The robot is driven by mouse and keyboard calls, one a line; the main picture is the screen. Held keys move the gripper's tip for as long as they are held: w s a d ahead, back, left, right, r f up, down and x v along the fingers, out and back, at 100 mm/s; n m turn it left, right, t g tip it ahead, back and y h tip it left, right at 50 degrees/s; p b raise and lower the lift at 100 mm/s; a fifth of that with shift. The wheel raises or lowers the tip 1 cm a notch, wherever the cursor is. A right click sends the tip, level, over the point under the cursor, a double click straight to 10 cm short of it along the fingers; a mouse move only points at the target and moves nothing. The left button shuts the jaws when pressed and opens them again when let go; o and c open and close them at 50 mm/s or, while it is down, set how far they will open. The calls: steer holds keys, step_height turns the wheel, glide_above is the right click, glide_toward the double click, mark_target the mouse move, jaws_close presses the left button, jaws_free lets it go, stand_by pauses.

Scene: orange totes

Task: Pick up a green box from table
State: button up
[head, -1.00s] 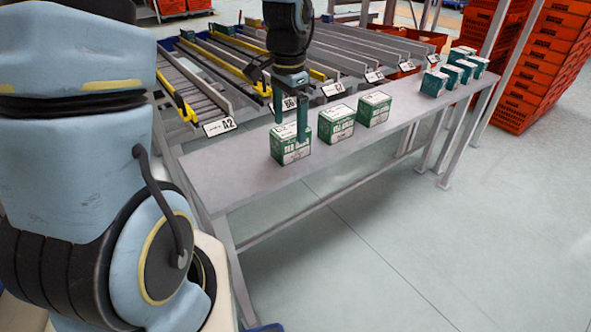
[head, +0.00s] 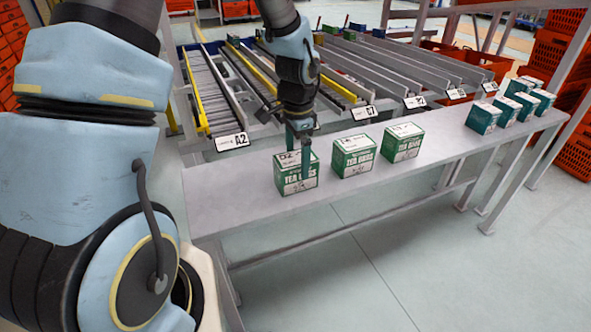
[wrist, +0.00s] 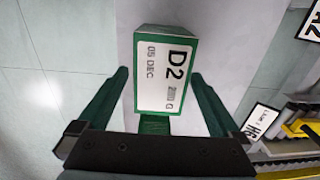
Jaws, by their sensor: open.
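A green and white tea box (head: 296,180) stands upright on the grey table (head: 232,196), nearest my arm. In the wrist view the white top of the box (wrist: 165,75), marked D2, lies ahead between my finger lines. My gripper (head: 300,150) points down at this box in the head view, with one finger in front of it and one behind. In the wrist view my gripper (wrist: 155,95) is open, with a green finger on each side and space between the fingers and the box. Two more green tea boxes (head: 354,155) (head: 402,143) stand to the right.
Several green boxes (head: 508,108) stand at the table's far right end. Sloped roller lanes with label plates (head: 232,141) run behind the table. Orange totes (head: 575,150) are stacked at the right. The table between the box groups is bare.

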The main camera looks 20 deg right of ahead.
steer(key=shift+a+f+p, duration=0.2)
steer(key=shift+f+p, duration=0.3)
steer(key=shift+f, duration=1.6)
steer(key=c, duration=1.4)
